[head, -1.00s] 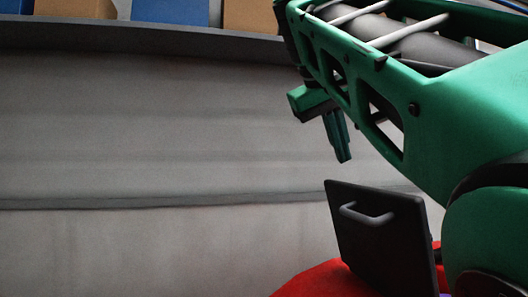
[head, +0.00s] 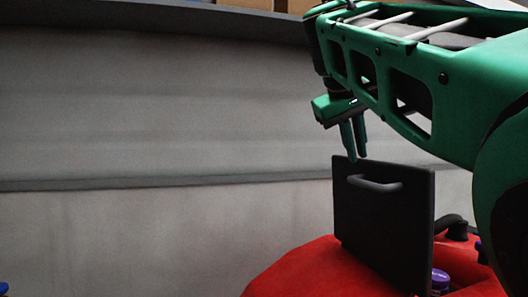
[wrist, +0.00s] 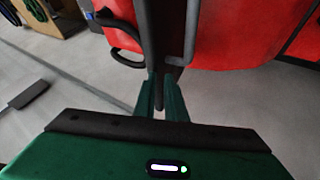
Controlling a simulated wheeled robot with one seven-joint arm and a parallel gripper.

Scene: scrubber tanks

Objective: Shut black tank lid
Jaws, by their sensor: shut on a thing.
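The black tank lid (head: 385,230) stands upright, open, on the red machine body (head: 310,268) in the head view. Its grey bar handle (head: 375,184) is on the face turned to me. In the wrist view the lid (wrist: 160,30) shows nearly edge-on, with the handle (wrist: 189,35) on its right side. My gripper (head: 356,157) points down at the lid's top edge, left of its middle. In the wrist view my gripper (wrist: 163,82) has its fingers close together on either side of the lid's edge, shut on it. The tank opening is hidden behind the lid.
A purple cap (head: 440,280) and a black hose fitting (head: 455,228) sit on the red body right of the lid. A grey wall (head: 150,120) stands behind. Grey floor (wrist: 225,105) and a wooden box (wrist: 50,15) show in the wrist view.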

